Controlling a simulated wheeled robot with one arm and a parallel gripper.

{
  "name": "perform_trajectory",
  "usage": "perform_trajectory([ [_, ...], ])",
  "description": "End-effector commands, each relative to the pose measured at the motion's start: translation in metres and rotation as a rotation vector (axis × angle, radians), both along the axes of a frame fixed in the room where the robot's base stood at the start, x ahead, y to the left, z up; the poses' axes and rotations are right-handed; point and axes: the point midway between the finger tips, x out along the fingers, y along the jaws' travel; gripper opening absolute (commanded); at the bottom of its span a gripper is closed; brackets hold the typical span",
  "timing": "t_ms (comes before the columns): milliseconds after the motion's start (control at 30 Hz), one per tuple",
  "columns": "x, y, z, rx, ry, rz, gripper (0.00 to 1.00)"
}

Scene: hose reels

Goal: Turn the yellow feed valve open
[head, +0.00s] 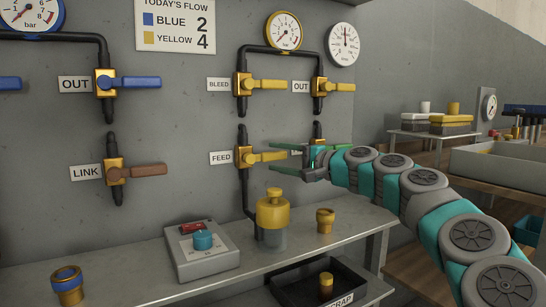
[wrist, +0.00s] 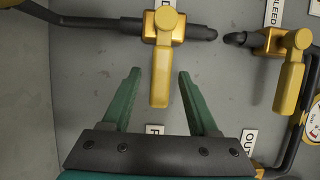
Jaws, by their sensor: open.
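The yellow feed valve has a brass body (head: 243,158) on a vertical black pipe, beside a FEED label (head: 221,157). Its yellow lever (head: 268,156) points right, across the pipe. My gripper (head: 272,158) reaches in from the right, open, one finger above the lever and one below it. In the wrist view the lever (wrist: 160,85) lies between the two spread green fingers of my gripper (wrist: 160,72), with gaps visible on both sides. The valve body (wrist: 164,27) is beyond the fingertips. The valve right of FEED is mostly hidden by my gripper.
Yellow BLEED (head: 243,85) and OUT (head: 320,87) valves sit above. Blue OUT (head: 106,83) and brown-handled LINK (head: 115,172) valves are left. A sign (head: 176,25) reads BLUE 2, YELLOW 4. A shelf (head: 130,290) below holds a control box (head: 200,262) and brass fittings.

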Motion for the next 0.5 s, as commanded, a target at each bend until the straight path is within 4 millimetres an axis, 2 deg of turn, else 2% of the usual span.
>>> perform_trajectory([
  [133,0.0069,0.0119,-0.0005,-0.001,0.001,0.001,0.60],
  [500,0.0093,0.0151,0.0007,0.000,-0.001,0.000,0.60],
])
